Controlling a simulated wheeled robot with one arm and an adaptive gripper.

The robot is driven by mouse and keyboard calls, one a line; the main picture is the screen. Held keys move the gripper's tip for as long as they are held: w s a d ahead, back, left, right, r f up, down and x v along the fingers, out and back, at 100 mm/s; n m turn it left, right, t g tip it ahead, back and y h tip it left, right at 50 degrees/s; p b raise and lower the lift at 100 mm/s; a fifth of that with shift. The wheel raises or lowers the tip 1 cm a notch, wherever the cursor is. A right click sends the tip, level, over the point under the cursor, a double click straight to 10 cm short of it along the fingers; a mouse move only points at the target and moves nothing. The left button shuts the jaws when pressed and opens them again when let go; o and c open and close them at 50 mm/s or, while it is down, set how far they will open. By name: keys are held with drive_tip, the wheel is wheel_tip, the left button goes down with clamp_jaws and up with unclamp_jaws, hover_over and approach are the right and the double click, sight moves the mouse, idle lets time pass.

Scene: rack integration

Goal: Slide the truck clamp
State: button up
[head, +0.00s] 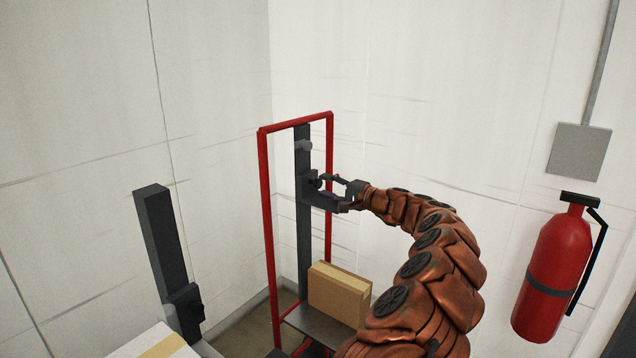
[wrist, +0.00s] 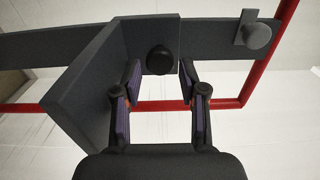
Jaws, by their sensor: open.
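The red hand truck (head: 266,200) stands in the corner, with a dark upright rail (head: 303,235) up its middle. The dark truck clamp (head: 309,186) sits on this rail and has a round black knob. In the wrist view the clamp (wrist: 85,85) is an angled bracket, and its knob (wrist: 160,60) lies between and just beyond my fingertips. My gripper (head: 338,186) is open at the clamp. In the wrist view my gripper (wrist: 158,85) has one finger on each side of the knob, with gaps showing. A grey peg (wrist: 257,36) sits farther along the rail.
A cardboard box (head: 338,293) rests on the truck's base plate below the clamp. A second dark post with a clamp (head: 183,305) stands at left, near a white box (head: 155,343). A red fire extinguisher (head: 553,270) and grey panel (head: 579,151) are on the right wall.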

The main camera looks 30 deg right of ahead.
sight(320, 184)
drive_tip(key=shift+x, duration=1.8)
drive_tip(key=shift+c, duration=0.4)
clamp_jaws()
